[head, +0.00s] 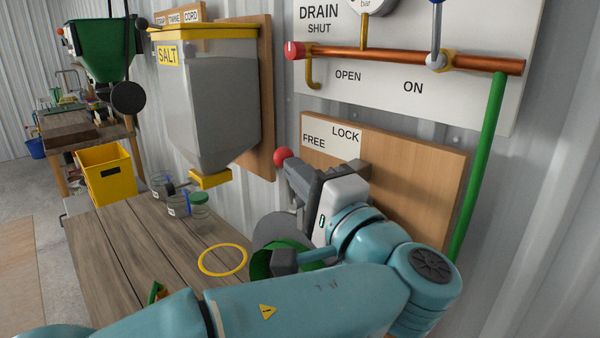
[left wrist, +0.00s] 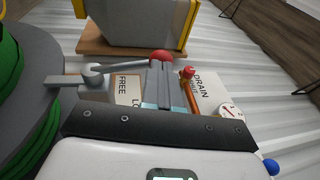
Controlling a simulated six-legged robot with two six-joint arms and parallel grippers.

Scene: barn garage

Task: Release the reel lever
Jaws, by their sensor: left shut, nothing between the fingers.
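The reel lever shows its red ball knob (head: 281,156) in the head view, just left of the FREE and LOCK label (head: 330,137). My arm hides much of the reel (head: 270,228) and the lever's pivot.
A salt hopper (head: 215,95) hangs left of the lever. The copper pipe (head: 400,57) with its valves and a green hose (head: 480,165) are above and right. Jars (head: 200,212) and a yellow ring (head: 222,259) are on the wooden bench (head: 130,240).

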